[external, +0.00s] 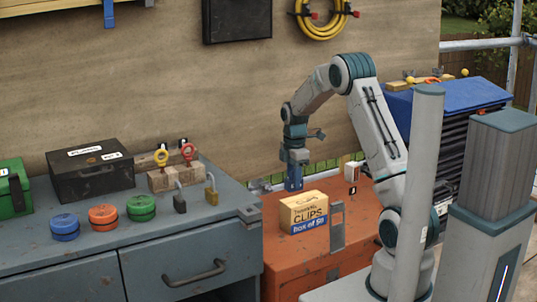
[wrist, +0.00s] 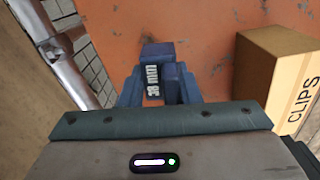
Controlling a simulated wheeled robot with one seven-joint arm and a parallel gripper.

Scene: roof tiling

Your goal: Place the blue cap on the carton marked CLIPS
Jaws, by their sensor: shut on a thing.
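My gripper (external: 294,170) points down over the orange chest, to the left of the carton marked CLIPS (external: 304,211). It is shut on a small blue piece with white lettering (external: 293,185), the blue cap as far as I can tell. In the wrist view the blue cap (wrist: 153,78) sits between the fingers, which hide part of its outline. The cap is apart from the carton. The tan carton, with a blue lower band, stands upright on the chest; in the wrist view it (wrist: 280,75) is at the right edge.
The orange chest (external: 285,268) has bare room around the carton. A metal tube (wrist: 62,55) runs along its left in the wrist view. Blue (external: 65,227), orange and green round tins, padlocks and a black box (external: 92,178) stand on the grey bench. The plywood wall is behind.

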